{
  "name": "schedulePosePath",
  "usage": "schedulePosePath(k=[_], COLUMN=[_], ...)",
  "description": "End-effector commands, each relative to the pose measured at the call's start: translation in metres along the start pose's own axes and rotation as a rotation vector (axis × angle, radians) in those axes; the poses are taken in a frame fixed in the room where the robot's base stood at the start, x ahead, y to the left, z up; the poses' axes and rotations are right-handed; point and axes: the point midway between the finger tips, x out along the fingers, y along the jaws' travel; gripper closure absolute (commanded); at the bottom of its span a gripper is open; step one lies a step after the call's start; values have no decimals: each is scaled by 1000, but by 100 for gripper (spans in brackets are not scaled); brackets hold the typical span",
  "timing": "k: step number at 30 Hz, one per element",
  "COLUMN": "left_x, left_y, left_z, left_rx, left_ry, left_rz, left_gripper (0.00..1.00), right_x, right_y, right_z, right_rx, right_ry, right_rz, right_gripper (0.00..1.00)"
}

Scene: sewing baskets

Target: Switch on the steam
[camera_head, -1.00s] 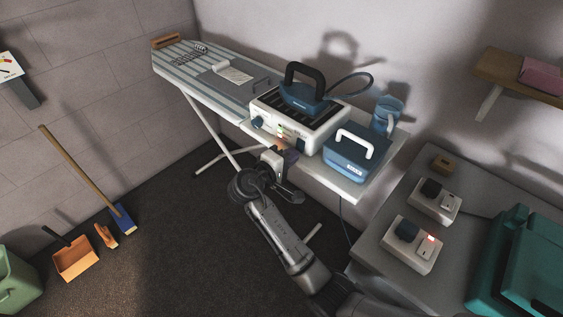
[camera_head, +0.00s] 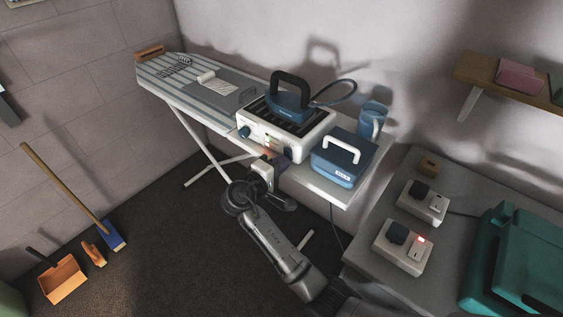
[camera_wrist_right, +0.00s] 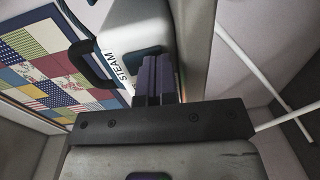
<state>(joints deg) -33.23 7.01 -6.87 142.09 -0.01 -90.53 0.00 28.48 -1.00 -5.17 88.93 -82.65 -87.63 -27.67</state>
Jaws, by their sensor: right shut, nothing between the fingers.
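The white steam station (camera_head: 312,137) stands on the ironing board, with a dark blue iron (camera_head: 288,104) resting on top. Its front has a dark knob (camera_head: 244,132) at left and small lit marks near the middle. My right gripper (camera_head: 275,162) is shut and empty, low at the station's front. In the right wrist view the closed purple-grey fingertips (camera_wrist_right: 155,72) are close to a dark blue switch-like part (camera_wrist_right: 148,53) beside the word STEAM on the white casing (camera_wrist_right: 150,22). The fingers partly cover that part; I cannot tell whether they touch it. My left gripper is out of view.
The striped ironing board (camera_head: 160,75) runs to the upper left. The grey table (camera_head: 375,272) holds two switched sockets, one lit red (camera_head: 417,241).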

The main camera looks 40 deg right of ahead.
Motion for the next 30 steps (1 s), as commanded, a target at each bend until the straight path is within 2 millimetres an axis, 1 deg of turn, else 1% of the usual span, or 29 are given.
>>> schedulePosePath(k=[6, 12, 18, 24, 30], left_x=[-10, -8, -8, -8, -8], left_y=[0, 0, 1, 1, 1], left_z=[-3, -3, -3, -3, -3], left_rx=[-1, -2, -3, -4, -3], left_ry=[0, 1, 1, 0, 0], left_rz=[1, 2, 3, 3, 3], left_gripper=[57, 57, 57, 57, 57], right_x=[-35, -75, -107, -126, -132], right_y=[-6, -16, -22, -25, -26], right_z=[1, 1, 1, 1, 2], right_rx=[-2, -2, -2, -1, -1], right_ry=[1, 0, -1, -1, -2], right_rz=[-5, -5, -4, -2, -2], right_gripper=[100, 100, 100, 100, 100])
